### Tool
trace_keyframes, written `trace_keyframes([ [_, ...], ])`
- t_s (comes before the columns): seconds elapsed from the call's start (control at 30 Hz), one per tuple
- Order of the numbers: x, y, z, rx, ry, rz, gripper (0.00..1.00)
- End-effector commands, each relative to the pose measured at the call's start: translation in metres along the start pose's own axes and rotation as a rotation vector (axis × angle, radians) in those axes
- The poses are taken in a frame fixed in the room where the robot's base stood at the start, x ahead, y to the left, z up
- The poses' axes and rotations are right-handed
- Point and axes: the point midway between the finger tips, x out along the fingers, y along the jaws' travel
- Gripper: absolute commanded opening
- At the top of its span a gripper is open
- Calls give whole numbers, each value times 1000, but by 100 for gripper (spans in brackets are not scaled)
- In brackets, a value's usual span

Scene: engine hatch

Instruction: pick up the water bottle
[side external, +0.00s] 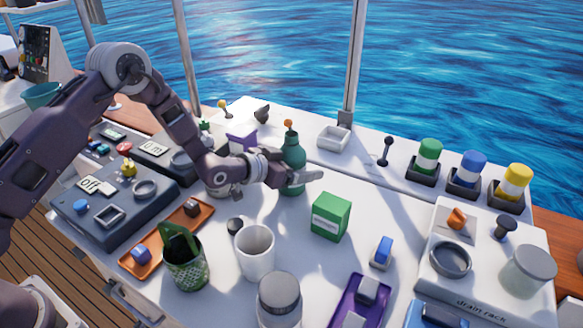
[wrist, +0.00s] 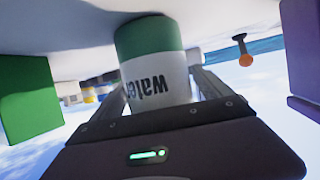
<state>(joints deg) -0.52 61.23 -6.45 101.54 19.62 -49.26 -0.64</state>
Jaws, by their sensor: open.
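The water bottle (side external: 292,152) is green and stands upright on the white counter (side external: 285,222). In the wrist view, which is upside down, the water bottle (wrist: 158,68) shows a white label reading "water". My gripper (side external: 300,178) is open at the bottle's lower half, with one finger passing in front of it. In the wrist view my gripper (wrist: 160,85) has a finger on each side of the bottle. Whether either finger touches it is hard to tell. The finger behind the bottle is hidden in the side view.
A green box (side external: 331,217) stands right of the bottle, and a purple box (side external: 241,137) stands left. An orange-knobbed lever (wrist: 244,50) is beyond the bottle. A white cup (side external: 255,252) and a green mesh basket (side external: 184,262) stand nearer the camera.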

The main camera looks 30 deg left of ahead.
Motion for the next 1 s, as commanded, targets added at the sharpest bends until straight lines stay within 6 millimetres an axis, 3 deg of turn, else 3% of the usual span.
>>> trace_keyframes([
  [0.17, 1, 0, 0, 0, 0, 0, 88],
  [0.6, 0, 0, 0, 1, 0, 0, 5],
  [1.0, -2, 0, -9, 1, 3, -1, 5],
])
